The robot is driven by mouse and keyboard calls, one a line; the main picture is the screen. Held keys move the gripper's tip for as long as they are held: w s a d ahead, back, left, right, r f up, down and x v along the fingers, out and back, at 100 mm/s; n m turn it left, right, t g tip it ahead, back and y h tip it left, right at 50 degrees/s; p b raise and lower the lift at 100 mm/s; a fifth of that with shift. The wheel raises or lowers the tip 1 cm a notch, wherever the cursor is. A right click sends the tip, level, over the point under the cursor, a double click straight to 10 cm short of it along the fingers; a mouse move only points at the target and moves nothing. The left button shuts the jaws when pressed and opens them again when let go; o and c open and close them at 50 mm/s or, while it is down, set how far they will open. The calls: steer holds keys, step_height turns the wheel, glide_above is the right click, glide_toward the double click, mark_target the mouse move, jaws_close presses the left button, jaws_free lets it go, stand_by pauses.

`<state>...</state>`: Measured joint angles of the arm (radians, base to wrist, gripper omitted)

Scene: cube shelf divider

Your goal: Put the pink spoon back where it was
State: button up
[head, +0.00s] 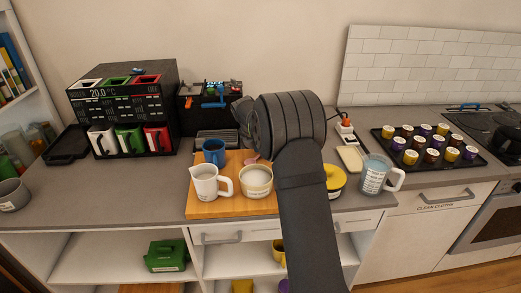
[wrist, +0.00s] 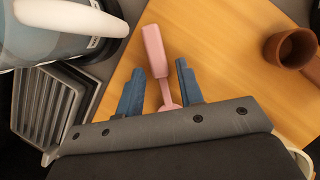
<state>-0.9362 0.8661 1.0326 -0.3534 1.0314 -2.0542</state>
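The pink spoon (wrist: 154,48) is over the wooden board (wrist: 225,75) in the wrist view. Its handle points up in the picture and its lower end is partly hidden by my gripper. I cannot tell how high the fingers are above the board. In the head view my arm hides the fingers.
On the board (head: 200,213) stand a white jug (head: 206,181) and a blue mug (head: 213,153). A brown cup (wrist: 288,48) is right of the spoon in the wrist view. A grey slatted tray (wrist: 45,108) lies left. A yellow-lidded container (head: 335,178) is right of my arm.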

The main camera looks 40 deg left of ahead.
steer(key=shift+o, duration=1.1)
steer(key=shift+r, duration=0.1)
steer(key=shift+v, duration=3.45)
steer(key=shift+x, duration=3.25)
steer(key=shift+s, duration=0.1)
